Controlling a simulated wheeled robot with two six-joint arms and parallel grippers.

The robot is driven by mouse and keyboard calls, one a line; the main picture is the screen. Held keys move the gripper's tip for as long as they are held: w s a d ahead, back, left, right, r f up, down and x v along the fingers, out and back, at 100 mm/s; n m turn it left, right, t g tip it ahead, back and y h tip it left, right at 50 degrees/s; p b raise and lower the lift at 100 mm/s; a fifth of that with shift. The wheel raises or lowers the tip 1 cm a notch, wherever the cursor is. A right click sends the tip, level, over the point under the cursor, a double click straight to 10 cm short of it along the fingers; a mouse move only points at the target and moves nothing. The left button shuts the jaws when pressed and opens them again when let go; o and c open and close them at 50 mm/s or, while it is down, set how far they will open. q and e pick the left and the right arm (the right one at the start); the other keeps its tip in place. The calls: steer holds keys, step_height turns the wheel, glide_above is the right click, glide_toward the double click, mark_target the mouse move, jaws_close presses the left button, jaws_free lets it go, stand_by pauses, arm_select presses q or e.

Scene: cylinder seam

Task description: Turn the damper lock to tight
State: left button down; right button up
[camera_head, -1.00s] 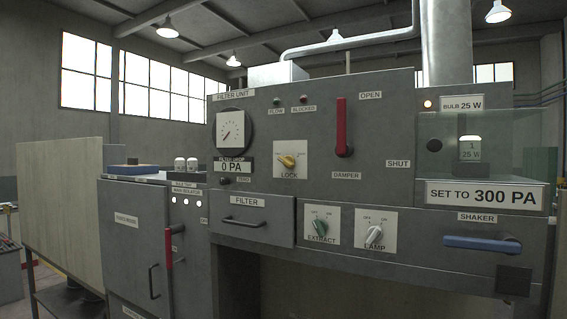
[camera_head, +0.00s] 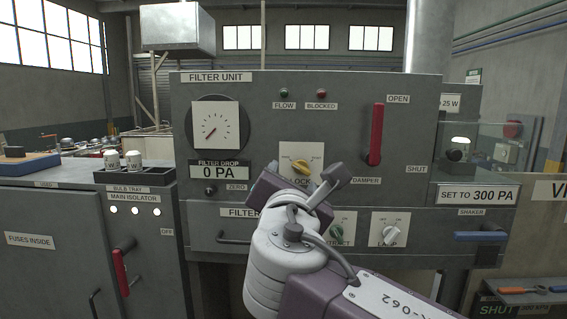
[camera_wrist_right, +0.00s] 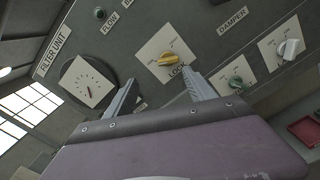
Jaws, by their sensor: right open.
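The yellow damper lock knob (camera_head: 302,167) sits on a white plate on the grey filter unit, its LOCK label partly hidden by my gripper. It also shows in the right wrist view (camera_wrist_right: 168,60), between and beyond the fingers. The plate's end markings are too small to read. The red damper lever (camera_head: 376,135) stands upright, its upper end near the OPEN label. My right gripper (camera_head: 305,183) is open in front of and just below the knob; in the wrist view its fingers (camera_wrist_right: 160,84) are apart with nothing between them. My left gripper is not in view.
The gauge (camera_head: 216,126) is left of the knob, with a 0 PA display (camera_head: 222,171) below. The green extract knob (camera_head: 337,229) is partly behind my right arm; the white lamp knob (camera_head: 390,230) is right of it. The blue shaker handle (camera_head: 480,236) is farther right.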

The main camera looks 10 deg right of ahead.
mark_target(303, 169)
steer(key=p+x, duration=0.1)
steer(key=x, duration=0.2)
steer(key=p+x, duration=0.1)
steer(key=x, duration=0.2)
steer(key=d+p+x, duration=0.1)
steer(key=p+x, duration=0.1)
steer(key=shift+w+d+f, duration=0.1)
steer(key=shift+w+d, duration=0.05)
steer(key=shift+w, duration=0.1)
steer(key=shift+w+d+f, duration=0.1)
steer(key=shift+w, duration=0.15)
steer(key=shift+s+d, duration=0.2)
steer(key=shift+d, duration=0.25)
steer(key=shift+s+d, duration=0.15)
steer(key=shift+d, duration=0.05)
steer(key=shift+c, duration=0.6)
steer(key=c, duration=0.6)
steer(key=shift+a, duration=0.4)
steer(key=c, duration=0.7)
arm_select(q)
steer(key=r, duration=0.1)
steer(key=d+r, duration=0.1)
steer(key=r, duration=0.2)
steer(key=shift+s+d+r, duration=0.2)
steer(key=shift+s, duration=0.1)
arm_select(e)
steer(key=shift+o, duration=0.2)
steer(key=shift+d+f, duration=0.1)
steer(key=shift+d, duration=0.05)
